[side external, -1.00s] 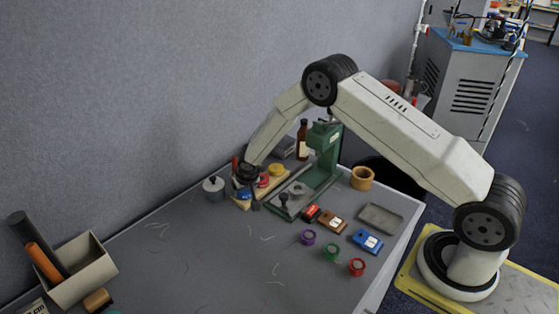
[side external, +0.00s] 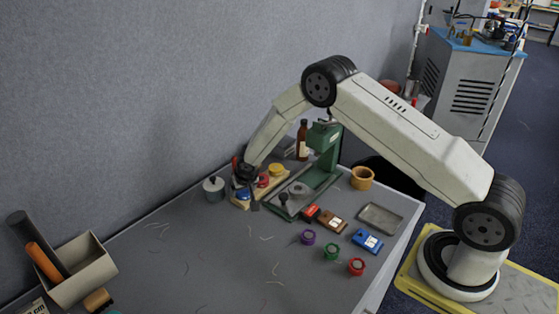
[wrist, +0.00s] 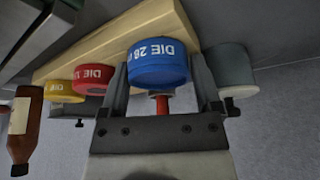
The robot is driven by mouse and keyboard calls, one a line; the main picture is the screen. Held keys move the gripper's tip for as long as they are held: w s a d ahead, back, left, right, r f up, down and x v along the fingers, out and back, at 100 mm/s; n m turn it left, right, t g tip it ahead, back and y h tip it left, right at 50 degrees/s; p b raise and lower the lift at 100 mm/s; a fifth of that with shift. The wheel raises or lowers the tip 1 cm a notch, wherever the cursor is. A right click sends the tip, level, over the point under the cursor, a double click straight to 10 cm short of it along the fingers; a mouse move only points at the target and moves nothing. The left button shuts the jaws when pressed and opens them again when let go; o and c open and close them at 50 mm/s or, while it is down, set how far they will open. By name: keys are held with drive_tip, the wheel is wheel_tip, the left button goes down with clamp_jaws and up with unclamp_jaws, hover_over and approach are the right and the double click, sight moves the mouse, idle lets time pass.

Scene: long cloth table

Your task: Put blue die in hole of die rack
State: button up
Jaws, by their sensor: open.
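The blue die (wrist: 158,62), a short round piece with white lettering, is at one end of the pale wooden die rack (wrist: 108,45). It also shows in the side view (side external: 243,194). My gripper (wrist: 162,78) is open, with one finger on each side of the blue die; whether they touch it is unclear. In the side view my gripper (side external: 248,190) is low at the rack's near end. A red die (wrist: 92,77) and a yellow die (wrist: 60,91) are in line farther along the rack. The hole under the blue die is hidden, so its seating depth cannot be told.
A grey lidded pot (side external: 214,188) stands close left of the rack. A green press (side external: 318,165) and a brown bottle (side external: 302,142) stand behind and to the right. Several small coloured pieces and a metal tray (side external: 380,217) lie at right. The table's front middle is mostly clear.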

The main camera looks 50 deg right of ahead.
drive_tip(key=shift+s+d+f, duration=0.25)
drive_tip(key=shift+s+f, duration=0.2)
drive_tip(key=shift+r, duration=0.8)
drive_tip(key=v, duration=1.1)
drive_tip(key=shift+a+r, duration=0.2)
drive_tip(key=shift+r, duration=0.2)
drive_tip(key=shift+r, duration=0.1)
drive_tip(key=s+a+r+n+y, duration=0.1)
drive_tip(key=s+r+n, duration=0.1)
drive_tip(key=s, duration=1)
drive_tip(key=s+a+r+n+g, duration=0.1)
drive_tip(key=s+r, duration=0.4)
drive_tip(key=s, duration=0.8)
drive_tip(key=shift+n+g+y, duration=0.3)
drive_tip(key=shift+n+y, duration=0.1)
drive_tip(key=shift+n, duration=0.3)
